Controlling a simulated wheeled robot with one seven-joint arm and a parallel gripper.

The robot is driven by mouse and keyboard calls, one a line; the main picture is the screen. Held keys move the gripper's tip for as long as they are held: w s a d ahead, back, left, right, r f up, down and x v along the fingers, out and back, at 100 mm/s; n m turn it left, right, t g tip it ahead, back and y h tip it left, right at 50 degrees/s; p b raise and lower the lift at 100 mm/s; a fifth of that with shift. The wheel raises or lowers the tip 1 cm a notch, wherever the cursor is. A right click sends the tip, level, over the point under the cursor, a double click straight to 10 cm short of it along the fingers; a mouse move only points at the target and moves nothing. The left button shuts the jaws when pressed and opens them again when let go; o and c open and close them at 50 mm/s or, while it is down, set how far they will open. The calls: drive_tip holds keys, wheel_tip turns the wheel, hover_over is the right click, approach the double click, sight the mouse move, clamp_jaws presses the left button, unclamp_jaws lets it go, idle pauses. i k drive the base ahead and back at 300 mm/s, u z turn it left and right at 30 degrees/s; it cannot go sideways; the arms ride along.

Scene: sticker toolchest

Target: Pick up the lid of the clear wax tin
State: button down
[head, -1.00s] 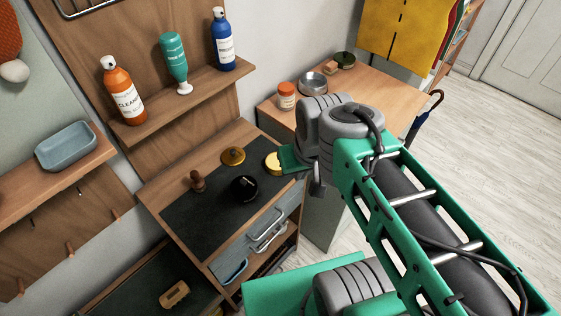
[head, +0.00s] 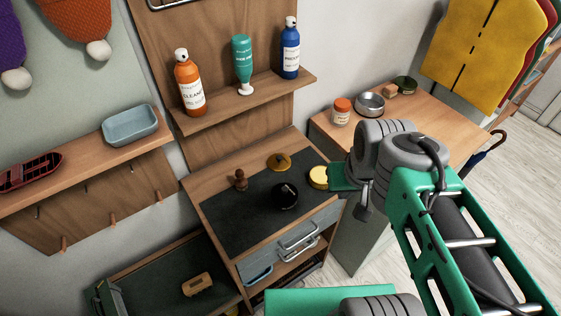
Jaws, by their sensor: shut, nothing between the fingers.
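On the dark top of the tool chest (head: 235,228) sit a yellow round tin (head: 318,178), a flat gold disc with a small dark knob (head: 279,162) and a round black object (head: 285,196). I cannot read any label, so I cannot tell for sure which is the clear wax tin or its lid. My gripper (head: 342,178) shows as a green block at the right end of the chest, close beside the yellow tin and partly overlapping it in the picture. It is shut and empty. The fingertips are not clearly seen.
A wooden knob-like tool (head: 240,180) stands left of the gold disc. A shelf (head: 250,103) with several bottles is behind the chest. A side table (head: 445,125) holds an orange-capped jar (head: 341,112), a metal bowl (head: 369,104) and a dark-green tin (head: 405,84).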

sight(278, 162)
drive_tip(key=k, duration=0.5)
drive_tip(key=z, duration=1.4)
drive_tip(key=i, duration=1)
drive_tip(key=u, duration=3.65)
